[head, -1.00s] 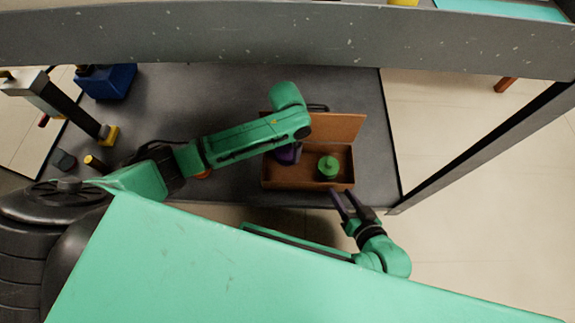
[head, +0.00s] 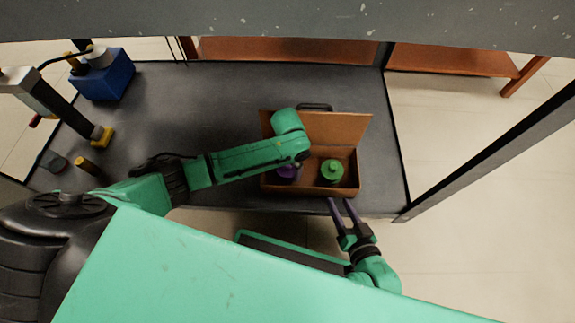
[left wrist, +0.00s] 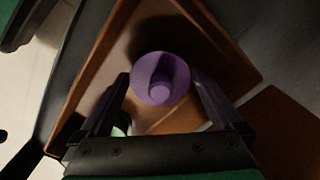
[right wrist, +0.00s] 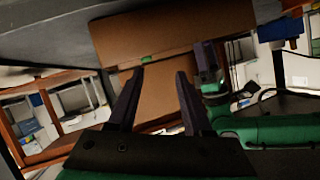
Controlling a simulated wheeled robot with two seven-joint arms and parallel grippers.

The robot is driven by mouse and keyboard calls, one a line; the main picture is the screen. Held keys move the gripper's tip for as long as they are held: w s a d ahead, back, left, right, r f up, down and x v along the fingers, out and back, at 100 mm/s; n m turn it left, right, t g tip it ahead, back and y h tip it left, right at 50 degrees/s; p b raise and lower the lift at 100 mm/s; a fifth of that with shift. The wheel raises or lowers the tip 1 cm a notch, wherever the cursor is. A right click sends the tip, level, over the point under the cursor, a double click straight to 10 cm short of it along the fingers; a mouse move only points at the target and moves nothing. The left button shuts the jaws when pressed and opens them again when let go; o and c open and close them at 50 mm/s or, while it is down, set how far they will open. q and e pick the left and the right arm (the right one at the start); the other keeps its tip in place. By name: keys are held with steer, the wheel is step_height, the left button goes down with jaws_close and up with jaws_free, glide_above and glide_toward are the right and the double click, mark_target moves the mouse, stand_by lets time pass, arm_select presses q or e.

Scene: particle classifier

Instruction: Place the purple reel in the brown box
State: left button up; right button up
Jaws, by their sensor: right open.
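The brown box (head: 352,188) stands open near the front edge of the dark table. The purple reel (head: 287,173) is at the box's left side, partly hidden by my left arm. In the left wrist view the purple reel (left wrist: 162,78) is within the box walls, between my left gripper's (left wrist: 160,76) spread fingers, with gaps beside it. A green reel (head: 332,171) sits in the box to the right. My right gripper (head: 340,200) is open and empty just in front of the box. In the right wrist view the box (right wrist: 170,38) is ahead of its fingers.
A blue block-like container (head: 103,82) stands at the table's back left, near a grey device with a yellow tip (head: 103,136). A small orange-brown cylinder (head: 87,166) is at the left. The table's middle behind my left arm is clear.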

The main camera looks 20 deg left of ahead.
arm_select(q)
step_height(320, 180, up, 10)
steer(key=p, duration=0.5)
steer(key=s+d+t+h+p, duration=0.1)
steer(key=s+d+t+h, duration=0.2)
steer(key=s+d+h, duration=0.5)
steer(key=a+n+t, duration=0.1)
steer(key=t, duration=0.1)
steer(key=s+a+r+n+t+y, duration=0.1)
steer(key=a+t, duration=0.1)
steer(key=s+a+n+t+y, duration=0.1)
steer(key=shift+a+r+n+t, duration=0.3)
steer(key=shift+a+r+t, duration=0.05)
steer(key=shift+r+t, duration=0.05)
arm_select(e)
step_height(320, 180, up, 6)
steer(key=d+n+g+h, duration=0.1)
steer(key=d+g, duration=0.1)
steer(key=g, duration=0.1)
steer(key=shift+w+d, duration=0.15)
